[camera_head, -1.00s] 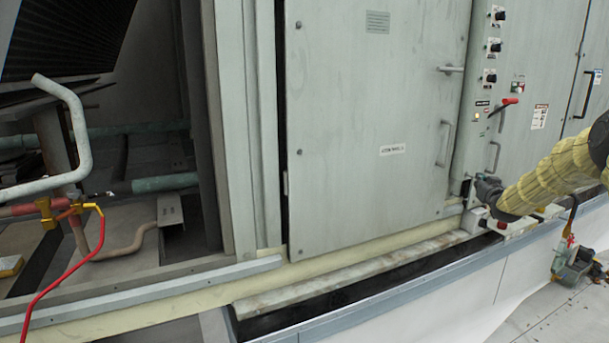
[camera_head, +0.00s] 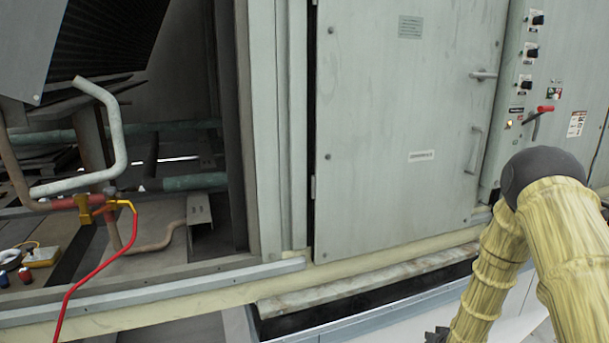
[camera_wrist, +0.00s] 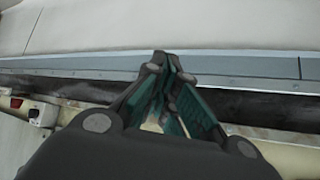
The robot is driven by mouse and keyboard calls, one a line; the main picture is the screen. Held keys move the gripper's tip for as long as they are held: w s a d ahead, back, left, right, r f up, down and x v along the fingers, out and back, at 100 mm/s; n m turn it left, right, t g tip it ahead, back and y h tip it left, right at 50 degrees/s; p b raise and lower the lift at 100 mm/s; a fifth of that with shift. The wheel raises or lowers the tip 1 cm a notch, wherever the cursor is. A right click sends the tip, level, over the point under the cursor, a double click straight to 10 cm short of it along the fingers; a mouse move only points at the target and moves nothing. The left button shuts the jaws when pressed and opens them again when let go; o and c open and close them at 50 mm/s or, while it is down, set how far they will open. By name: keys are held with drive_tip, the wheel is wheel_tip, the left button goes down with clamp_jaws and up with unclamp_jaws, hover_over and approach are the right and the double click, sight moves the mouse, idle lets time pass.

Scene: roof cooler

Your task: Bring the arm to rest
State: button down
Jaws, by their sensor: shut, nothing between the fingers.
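My arm, in a yellow ribbed sleeve, is bent at the lower right of the head view. My gripper shows only as a small dark piece (camera_head: 437,336) at the bottom edge there, mostly cut off. In the wrist view my gripper (camera_wrist: 164,58) is shut, its dark fingers with green pads meeting at the tips. Nothing is held. It hangs over the dark gutter and grey metal edge (camera_wrist: 60,67) along the cooler's foot, with no contact that I can make out.
The grey cabinet door (camera_head: 400,140) stands closed behind my arm, with a control panel (camera_head: 530,80) and red-handled switch (camera_head: 545,109) at right. At left is an open bay with a bent pipe (camera_head: 115,130) and a red hose (camera_head: 85,265). A pale ledge (camera_head: 360,285) runs below the door.

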drive_tip(key=s+a+f+g, duration=0.1)
drive_tip(key=s+a+f, duration=0.2)
drive_tip(key=s, duration=0.4)
drive_tip(key=s+a+f+g, duration=0.2)
drive_tip(key=s+a+f, duration=0.15)
drive_tip(key=s, duration=0.35)
drive_tip(key=s+a+f+g, duration=0.1)
drive_tip(key=s+a+f, duration=0.2)
drive_tip(key=s, duration=0.4)
drive_tip(key=s+a+g+p, duration=0.1)
drive_tip(key=s+a+g, duration=0.1)
drive_tip(key=s, duration=1.1)
drive_tip(key=s+a+n+g, duration=0.1)
drive_tip(key=s+a+g, duration=0.2)
drive_tip(key=s, duration=1)
drive_tip(key=shift+s+a+r+n+y+p, duration=0.35)
drive_tip(key=shift+a+r+y, duration=0.1)
drive_tip(key=shift+a, duration=0.5)
drive_tip(key=c, duration=2.2)
unclamp_jaws()
